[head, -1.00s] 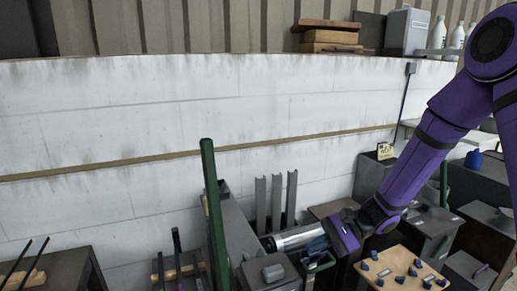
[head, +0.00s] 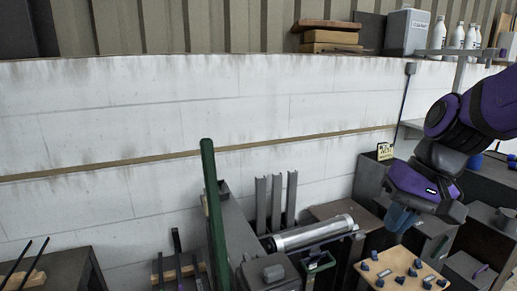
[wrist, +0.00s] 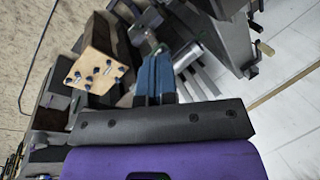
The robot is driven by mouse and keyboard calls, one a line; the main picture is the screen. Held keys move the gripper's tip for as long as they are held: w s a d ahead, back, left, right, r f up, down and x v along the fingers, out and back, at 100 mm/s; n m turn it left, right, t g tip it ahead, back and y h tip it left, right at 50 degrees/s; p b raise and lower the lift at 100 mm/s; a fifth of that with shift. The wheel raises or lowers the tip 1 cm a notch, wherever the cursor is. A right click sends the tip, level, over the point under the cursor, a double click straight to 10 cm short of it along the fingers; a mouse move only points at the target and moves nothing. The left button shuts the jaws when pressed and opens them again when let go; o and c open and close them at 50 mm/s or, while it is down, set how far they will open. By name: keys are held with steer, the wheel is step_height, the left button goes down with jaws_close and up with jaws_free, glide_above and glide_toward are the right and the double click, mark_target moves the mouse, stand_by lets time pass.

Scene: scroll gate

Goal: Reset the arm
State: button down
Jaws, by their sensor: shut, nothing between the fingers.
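My gripper (head: 402,219) hangs from my purple arm at the right of the head view, above the dark bench and just behind the wooden board. Its blue fingers are together in the wrist view (wrist: 155,78), with nothing between them. A shiny metal roller (head: 312,234) lies in the machine left of my gripper, apart from it. It also shows in the wrist view (wrist: 187,58).
A wooden board (head: 384,282) with several dark knobs lies below my gripper. A green post (head: 213,215) and grey upright channels (head: 276,203) stand left of it. White bottles (head: 457,37) stand on a shelf at the upper right. A white wall (head: 180,110) runs behind.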

steer(key=s+d+r+n+t+h, duration=0.1)
steer(key=s+d+r+t+h, duration=0.2)
steer(key=s+d+r, duration=0.4)
steer(key=shift+s+n+t+h, duration=0.3)
steer(key=shift+s+t, duration=0.15)
steer(key=shift+t, duration=0.35)
